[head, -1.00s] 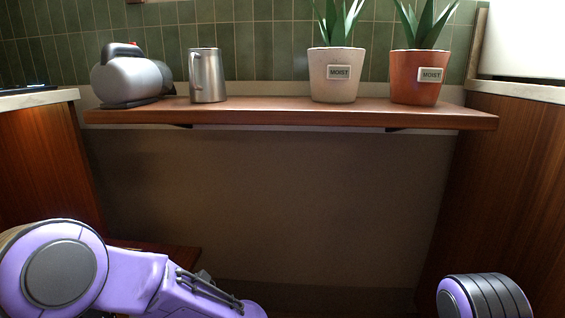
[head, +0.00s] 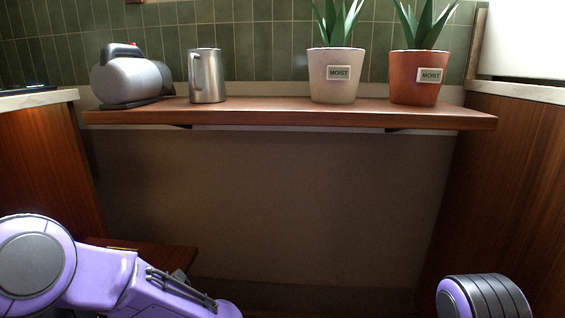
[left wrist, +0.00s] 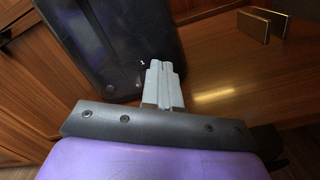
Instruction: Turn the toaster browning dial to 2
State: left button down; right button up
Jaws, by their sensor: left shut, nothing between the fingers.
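In the left wrist view a dark, glossy body (left wrist: 100,38), probably the toaster, is cut off by the top edge. A small white mark like a "1" shows on it beside my fingertips. My left gripper (left wrist: 163,64) is shut and empty, its grey fingers together at the edge of this dark body. I cannot tell whether they touch it. The dial is not clearly visible; the fingers may hide it. In the head view only my left arm shows at bottom left, not its gripper. My right gripper is out of view.
A wooden shelf (head: 290,115) holds a grey appliance (head: 130,78), a metal pitcher (head: 207,75), a white plant pot (head: 335,85) and a terracotta pot (head: 412,90). A low wooden surface (head: 165,257) is below left.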

pick_arm(q)
jog(key=shift+s+f, duration=0.25)
jog(key=shift+s, duration=0.1)
dwell(0.5)
jog(key=shift+s+r+p, duration=0.3)
jog(key=shift+p, duration=0.4)
jog(key=shift+s+p, duration=0.2)
jog(key=shift+p, duration=0.1)
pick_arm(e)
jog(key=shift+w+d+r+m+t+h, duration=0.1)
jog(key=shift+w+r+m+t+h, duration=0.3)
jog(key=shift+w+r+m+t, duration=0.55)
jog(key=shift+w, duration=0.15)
pick_arm(q)
jog(key=shift+r, duration=0.1)
jog(key=shift+r+p, duration=0.4)
jog(key=shift+p, duration=0.1)
jog(key=shift+s+d+f, duration=0.1)
jog(key=shift+s+d, duration=0.05)
jog(key=shift+d, duration=1.35)
jog(key=shift+s+d, duration=0.1)
jog(key=shift+d, duration=1.35)
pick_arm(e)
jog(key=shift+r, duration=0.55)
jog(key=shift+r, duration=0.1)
